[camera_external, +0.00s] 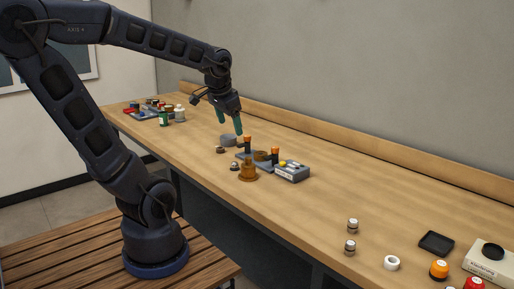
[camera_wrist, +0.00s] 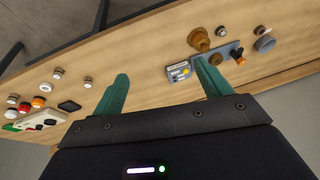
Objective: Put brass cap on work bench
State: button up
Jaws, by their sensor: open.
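A brass-coloured stepped piece (camera_external: 248,172), which looks like the brass cap, stands on the wooden work bench (camera_external: 330,205) in front of a grey fixture plate. It also shows in the wrist view (camera_wrist: 199,40), beyond the right finger. A second brownish round part (camera_external: 261,156) sits on the plate, so I cannot be fully sure which one is the cap. My gripper (camera_external: 229,121) is open and empty above the bench, behind and to the left of the brass piece. In the wrist view my gripper (camera_wrist: 162,72) has its teal fingers wide apart.
A grey disc (camera_external: 228,140) and small brown knob (camera_external: 220,150) lie nearby. Several bottles and parts are at the far left; a black tray (camera_external: 436,243) and buttons are at the right.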

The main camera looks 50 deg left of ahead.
jog(key=s+d+r+h, duration=0.1)
jog(key=s+r, duration=0.1)
jog(key=s, duration=0.4)
jog(key=shift+d+r+n+t, duration=0.15)
jog(key=shift+d+n+t, duration=0.05)
jog(key=shift+n+t, duration=0.2)
